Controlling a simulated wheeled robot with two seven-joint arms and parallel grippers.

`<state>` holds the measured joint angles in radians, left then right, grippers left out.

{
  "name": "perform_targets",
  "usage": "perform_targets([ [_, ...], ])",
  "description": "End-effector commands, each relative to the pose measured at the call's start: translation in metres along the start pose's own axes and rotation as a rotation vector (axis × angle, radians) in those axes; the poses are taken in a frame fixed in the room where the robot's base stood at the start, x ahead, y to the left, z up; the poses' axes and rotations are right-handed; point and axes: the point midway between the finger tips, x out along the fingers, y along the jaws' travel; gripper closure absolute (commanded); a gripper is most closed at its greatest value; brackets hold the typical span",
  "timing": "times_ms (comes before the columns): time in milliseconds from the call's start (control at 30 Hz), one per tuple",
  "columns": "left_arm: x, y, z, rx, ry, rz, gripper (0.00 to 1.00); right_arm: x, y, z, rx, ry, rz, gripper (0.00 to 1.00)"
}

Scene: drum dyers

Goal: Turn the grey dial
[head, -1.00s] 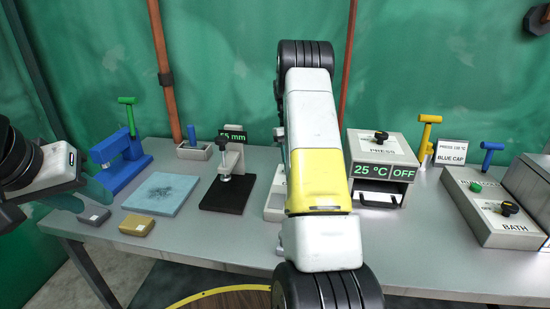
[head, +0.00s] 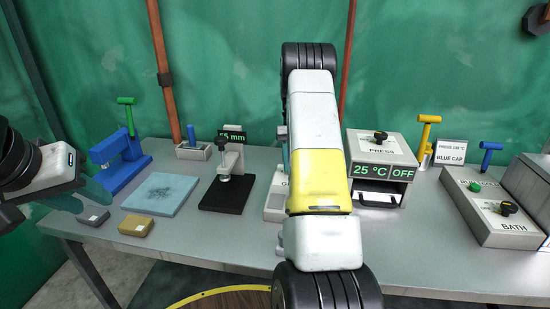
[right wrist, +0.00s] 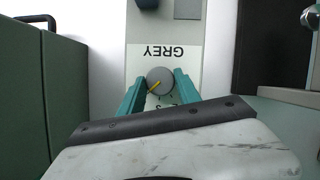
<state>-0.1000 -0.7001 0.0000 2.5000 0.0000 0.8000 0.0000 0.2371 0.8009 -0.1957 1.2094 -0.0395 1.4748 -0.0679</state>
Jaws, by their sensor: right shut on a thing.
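The grey dial (right wrist: 161,74) is a round knob with a yellow pointer mark, on a pale panel labelled GREY (right wrist: 175,52). In the right wrist view the pointer slants to the lower left. My right gripper (right wrist: 160,82) has its two teal fingers on either side of the dial, shut on it. In the head view my right arm hides the dial and most of its pale device (head: 275,207). My left gripper (head: 94,201) is at the left edge, near the table's front left, with its teal fingers apart and nothing seen between them.
A press (head: 384,147) reading 25 °C and OFF stands right of my right arm. A bath box (head: 480,222) is farther right. A black-based gauge (head: 222,195), blue slab (head: 160,193), blue stamping tool (head: 122,172) and small grey and tan blocks (head: 136,226) are to the left.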

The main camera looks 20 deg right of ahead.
Motion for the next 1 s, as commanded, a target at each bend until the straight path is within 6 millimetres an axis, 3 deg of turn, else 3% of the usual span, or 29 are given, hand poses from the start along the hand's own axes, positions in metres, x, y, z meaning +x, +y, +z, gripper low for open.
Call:
perform_targets([
  [33, 0.000, 0.000, 0.000, 0.000, 0.000, 0.000, 0.64, -0.001, -0.001, -0.001, -0.001, 0.004, -0.001, 0.57],
  [133, 0.000, 0.000, 0.000, 0.000, 0.000, 0.000, 0.64, -0.001, -0.001, -0.001, -0.001, 0.004, 0.000, 0.40],
  [467, 0.000, 0.000, 0.000, 0.000, 0.000, 0.000, 0.64, -0.003, 0.000, -0.001, -0.001, 0.002, 0.000, 0.40],
  [800, 0.000, 0.000, 0.000, 0.000, 0.000, 0.000, 0.64, -0.054, 0.000, -0.002, -0.001, 0.006, 0.000, 0.40],
  [1000, 0.000, 0.000, 0.000, 0.000, 0.000, 0.000, 0.64, -0.075, 0.000, -0.001, -0.001, 0.003, 0.000, 0.40],
])
